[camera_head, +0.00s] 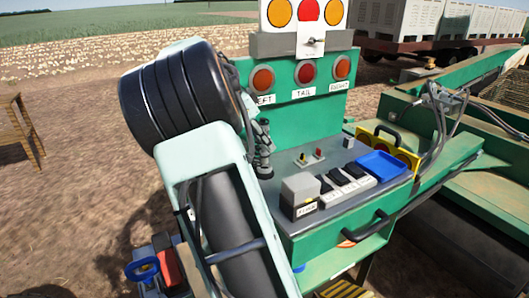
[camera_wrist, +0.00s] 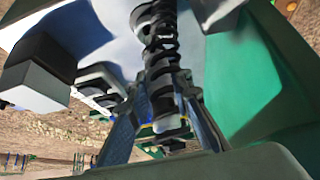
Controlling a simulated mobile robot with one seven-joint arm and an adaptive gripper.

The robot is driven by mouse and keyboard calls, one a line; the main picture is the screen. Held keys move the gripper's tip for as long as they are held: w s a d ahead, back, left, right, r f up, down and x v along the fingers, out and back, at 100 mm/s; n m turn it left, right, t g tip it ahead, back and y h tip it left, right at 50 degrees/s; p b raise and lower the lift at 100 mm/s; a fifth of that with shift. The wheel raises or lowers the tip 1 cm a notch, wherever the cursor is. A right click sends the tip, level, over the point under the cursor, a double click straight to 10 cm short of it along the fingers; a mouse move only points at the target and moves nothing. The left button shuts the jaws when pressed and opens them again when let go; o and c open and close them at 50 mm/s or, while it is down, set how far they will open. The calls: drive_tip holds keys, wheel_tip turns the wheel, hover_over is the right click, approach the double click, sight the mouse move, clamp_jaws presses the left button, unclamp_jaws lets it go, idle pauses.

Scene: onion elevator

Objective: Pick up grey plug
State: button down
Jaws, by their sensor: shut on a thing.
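My gripper (camera_wrist: 165,100) is shut, with one finger on each side of a dark, ribbed piece. I take this piece to be the grey plug (camera_wrist: 163,72); it runs up from between the fingers in the wrist view. In the head view a dark ribbed upright piece (camera_head: 265,150) shows just right of my arm, at the left end of the grey panel top (camera_head: 325,160). My arm hides most of the gripper there. I cannot tell whether the plug's lower end touches anything.
On the panel stand a grey box (camera_head: 300,190), a row of black-and-white switches (camera_head: 345,181), a blue tray (camera_head: 381,166) and a yellow holder (camera_head: 392,146). A green board with several lamps (camera_head: 307,72) rises behind. A black handle (camera_head: 365,228) is in front.

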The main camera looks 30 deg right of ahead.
drive_tip(key=w+a+b, duration=0.1)
drive_tip(key=a+b, duration=0.1)
drive_tip(key=a, duration=1.6)
drive_tip(key=shift+b, duration=0.4)
drive_tip(key=shift+f, duration=0.1)
